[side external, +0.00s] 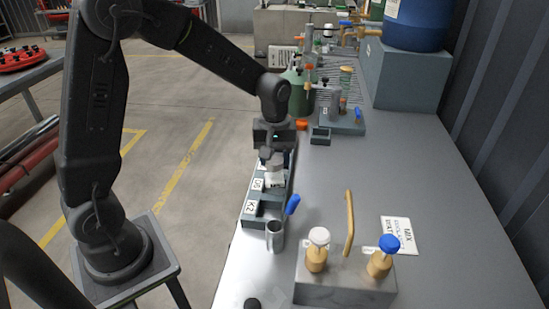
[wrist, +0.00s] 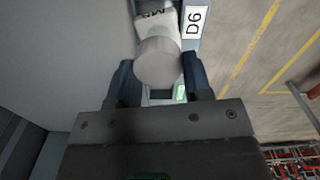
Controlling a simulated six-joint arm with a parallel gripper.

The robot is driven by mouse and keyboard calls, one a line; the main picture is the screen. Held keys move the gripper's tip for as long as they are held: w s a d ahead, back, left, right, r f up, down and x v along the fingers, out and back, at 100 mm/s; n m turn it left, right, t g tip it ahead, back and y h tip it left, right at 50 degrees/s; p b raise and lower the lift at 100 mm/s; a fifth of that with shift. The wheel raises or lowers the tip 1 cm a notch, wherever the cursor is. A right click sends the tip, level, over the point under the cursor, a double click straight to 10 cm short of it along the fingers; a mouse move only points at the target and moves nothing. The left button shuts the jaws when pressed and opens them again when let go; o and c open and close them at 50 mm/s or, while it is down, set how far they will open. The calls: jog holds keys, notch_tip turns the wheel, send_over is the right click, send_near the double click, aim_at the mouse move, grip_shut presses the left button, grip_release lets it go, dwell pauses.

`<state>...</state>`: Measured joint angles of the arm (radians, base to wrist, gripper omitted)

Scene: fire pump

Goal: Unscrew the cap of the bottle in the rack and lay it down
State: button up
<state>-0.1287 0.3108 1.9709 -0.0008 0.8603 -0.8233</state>
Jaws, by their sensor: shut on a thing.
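The white bottle (side external: 275,181) stands in the grey rack (side external: 252,222) near the table's left edge. In the wrist view the bottle (wrist: 153,28) has partly hidden dark lettering, beside the rack's D6 label (wrist: 194,23). A round pale grey cap (wrist: 158,63) shows in front of the bottle, between the fingers. My gripper (side external: 271,160) is over the bottle, pointing down. In the wrist view my gripper (wrist: 158,80) is shut on the cap. I cannot tell whether the cap still touches the bottle neck.
A green bottle (side external: 297,92) and a fixture (side external: 340,122) stand behind.

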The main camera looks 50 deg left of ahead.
jog(key=shift+r, duration=2)
jog(key=w+a+f+m, duration=0.3)
jog(key=w+a+m, duration=0.25)
jog(key=w, duration=0.25)
send_over(323, 183)
jog(key=shift+m, duration=0.45)
notch_tip(323, 183, down, 7)
jog(key=shift+r, duration=0.15)
jog(key=shift+f, duration=2)
jog(key=shift+f, duration=0.1)
jog(key=o, duration=0.9)
jog(key=shift+c, duration=0.2)
